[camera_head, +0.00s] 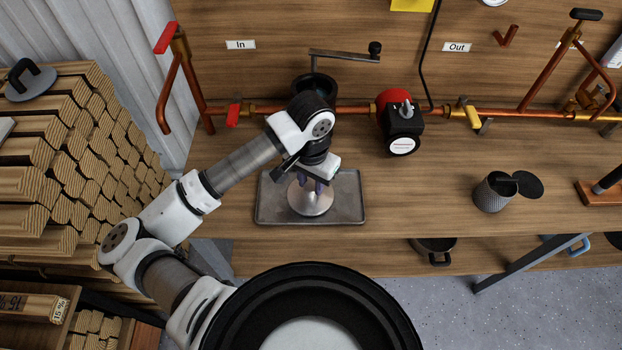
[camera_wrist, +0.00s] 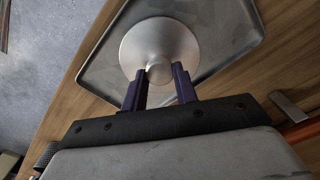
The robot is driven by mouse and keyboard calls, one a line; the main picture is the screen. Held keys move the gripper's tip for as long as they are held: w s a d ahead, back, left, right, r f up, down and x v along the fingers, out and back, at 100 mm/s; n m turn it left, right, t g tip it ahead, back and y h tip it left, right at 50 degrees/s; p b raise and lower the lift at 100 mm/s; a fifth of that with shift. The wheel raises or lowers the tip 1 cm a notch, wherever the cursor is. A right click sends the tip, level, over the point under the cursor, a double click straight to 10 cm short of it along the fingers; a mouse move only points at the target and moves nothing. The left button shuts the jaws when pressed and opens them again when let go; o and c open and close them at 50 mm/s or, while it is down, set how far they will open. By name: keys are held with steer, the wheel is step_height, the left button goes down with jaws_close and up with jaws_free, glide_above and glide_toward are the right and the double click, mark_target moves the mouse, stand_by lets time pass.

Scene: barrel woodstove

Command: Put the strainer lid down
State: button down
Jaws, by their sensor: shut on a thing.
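The strainer lid (camera_head: 311,204) is a round, shiny metal disc with a knob on top. It is over the grey metal tray (camera_head: 345,213) on the bench; whether it touches the tray I cannot tell. My gripper (camera_head: 311,184) is above the lid, pointing down, with its fingers shut on the lid's knob. In the wrist view the lid (camera_wrist: 160,45) lies past my gripper's dark fingertips (camera_wrist: 160,78), with the knob between them, and the tray (camera_wrist: 236,40) is behind it. My gripper hides part of the lid in the head view.
A grey ribbed canister (camera_head: 490,193) with a dark open lid stands to the right. Behind the tray are a dark pot with a crank (camera_head: 318,86), copper pipes and a red-and-black pump (camera_head: 398,120). Stacked firewood (camera_head: 70,150) is at left.

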mark_target(311, 185)
steer(key=shift+f, duration=0.15)
steer(key=c, duration=1.1)
jaws_free()
steer(key=shift+r, duration=0.55)
steer(key=shift+r+b, duration=1.85)
steer(key=shift+r, duration=3.8)
steer(key=shift+d, duration=0.1)
